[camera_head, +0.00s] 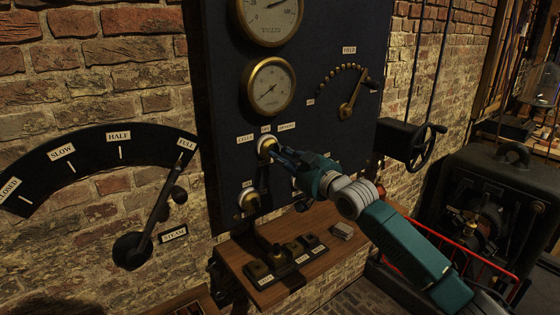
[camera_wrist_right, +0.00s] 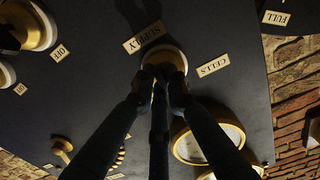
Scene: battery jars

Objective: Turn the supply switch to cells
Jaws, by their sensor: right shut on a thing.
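The supply switch (camera_head: 265,144) is a round brass knob on the dark panel, below the gauges. A row of small labels runs above it, with the cells label (camera_head: 245,139) at the left end. In the right wrist view the switch (camera_wrist_right: 165,55) sits between the supply label (camera_wrist_right: 142,37) and the cells label (camera_wrist_right: 213,65). My right gripper (camera_head: 272,152) is at the knob, its fingers (camera_wrist_right: 160,77) shut on the knob's front. The fingers hide part of the knob, so I cannot tell which label it points to. My left gripper is not in view.
Another brass knob (camera_head: 248,199) sits below the switch. Two gauges (camera_head: 270,86) are above it, and a field lever (camera_head: 350,107) is to the right. A wooden shelf (camera_head: 279,285) with a small key block juts out below. A steam lever (camera_head: 158,212) stands at left.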

